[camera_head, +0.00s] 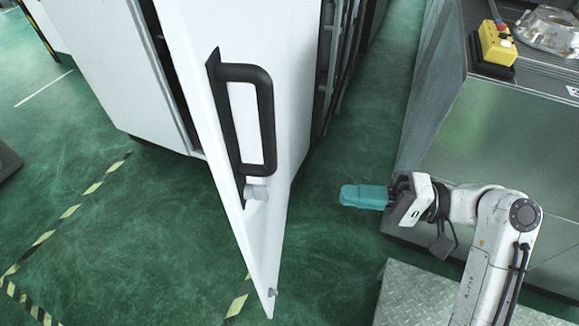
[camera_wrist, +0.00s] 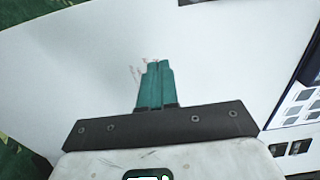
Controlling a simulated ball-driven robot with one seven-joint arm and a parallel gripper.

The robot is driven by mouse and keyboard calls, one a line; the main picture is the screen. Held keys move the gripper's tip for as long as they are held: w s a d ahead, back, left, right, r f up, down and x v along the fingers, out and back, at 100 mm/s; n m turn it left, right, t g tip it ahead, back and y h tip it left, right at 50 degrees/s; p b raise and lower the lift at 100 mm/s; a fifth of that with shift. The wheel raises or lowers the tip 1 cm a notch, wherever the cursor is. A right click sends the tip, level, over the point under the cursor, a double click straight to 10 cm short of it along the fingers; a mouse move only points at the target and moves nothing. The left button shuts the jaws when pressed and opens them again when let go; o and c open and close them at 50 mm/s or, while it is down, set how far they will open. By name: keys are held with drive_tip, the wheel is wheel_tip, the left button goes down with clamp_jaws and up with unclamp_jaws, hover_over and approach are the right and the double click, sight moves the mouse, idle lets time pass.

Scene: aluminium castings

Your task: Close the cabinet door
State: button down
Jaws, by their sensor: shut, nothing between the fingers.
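In the wrist view the shut fingers (camera_wrist: 155,68) point at a broad white surface (camera_wrist: 80,70). I cannot tell whether they touch it.
A checkered metal plate (camera_head: 405,295) is at the lower right. Green floor is clear left of the door, with yellow-black tape (camera_head: 70,211).

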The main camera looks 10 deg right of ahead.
drive_tip(key=p+x, duration=0.2)
drive_tip(key=x, duration=1.2)
